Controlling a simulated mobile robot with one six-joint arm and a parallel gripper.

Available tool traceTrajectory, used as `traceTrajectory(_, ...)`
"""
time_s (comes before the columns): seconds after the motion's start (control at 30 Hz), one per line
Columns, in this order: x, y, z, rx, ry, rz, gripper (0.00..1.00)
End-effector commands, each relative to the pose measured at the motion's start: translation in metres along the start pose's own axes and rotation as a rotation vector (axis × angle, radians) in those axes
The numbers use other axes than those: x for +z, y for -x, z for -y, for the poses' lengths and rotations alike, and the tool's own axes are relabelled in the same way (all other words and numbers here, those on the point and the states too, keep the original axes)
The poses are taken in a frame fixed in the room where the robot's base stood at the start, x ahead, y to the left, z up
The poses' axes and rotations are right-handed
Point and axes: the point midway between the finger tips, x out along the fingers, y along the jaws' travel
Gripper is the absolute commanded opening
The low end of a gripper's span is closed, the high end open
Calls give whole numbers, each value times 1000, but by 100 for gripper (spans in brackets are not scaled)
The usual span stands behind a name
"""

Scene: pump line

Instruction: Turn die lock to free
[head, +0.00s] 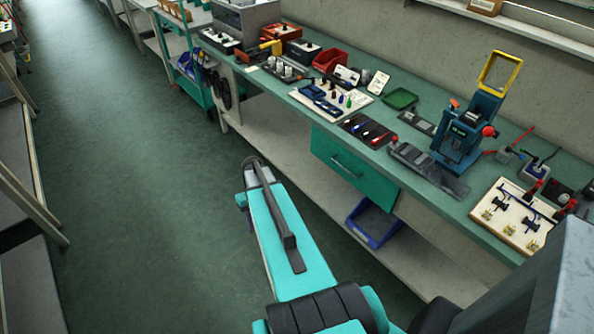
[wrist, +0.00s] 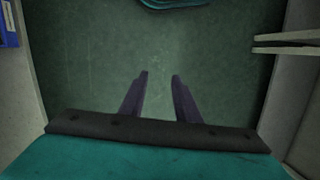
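A blue press (head: 460,137) with a raised yellow frame (head: 501,72) stands on the bench at the right of the head view. It has a small display, an orange knob (head: 454,104) and a red knob (head: 488,131). I cannot tell which part is the die lock. A grey slide plate (head: 428,170) with a red knob (head: 394,140) lies in front of the press. My gripper (wrist: 159,75) is open and empty in the wrist view, its dark fingers apart over green floor. It is away from the press; I cannot make it out in the head view.
The green bench (head: 402,182) carries trays, tools and a pale fixture board (head: 515,215) at the right. A teal drawer (head: 352,170) is under its front edge, with a blue bin (head: 372,222) on the shelf below. The aisle floor (head: 150,170) to the left is clear.

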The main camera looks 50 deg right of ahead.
Motion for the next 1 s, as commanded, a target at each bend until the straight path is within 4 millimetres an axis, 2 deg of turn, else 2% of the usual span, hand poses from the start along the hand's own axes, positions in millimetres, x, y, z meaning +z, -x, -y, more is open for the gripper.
traceTrajectory(0.03, 11, -15, 17, 7, 16, 23, 30)
traceTrajectory(0.2, 39, -57, 60, 38, 54, 83, 30)
traceTrajectory(0.5, 106, -122, 120, 107, 125, 185, 30)
traceTrajectory(0.8, 184, -173, 154, 195, 197, 273, 30)
traceTrajectory(1.0, 226, -194, 162, 247, 235, 314, 30)
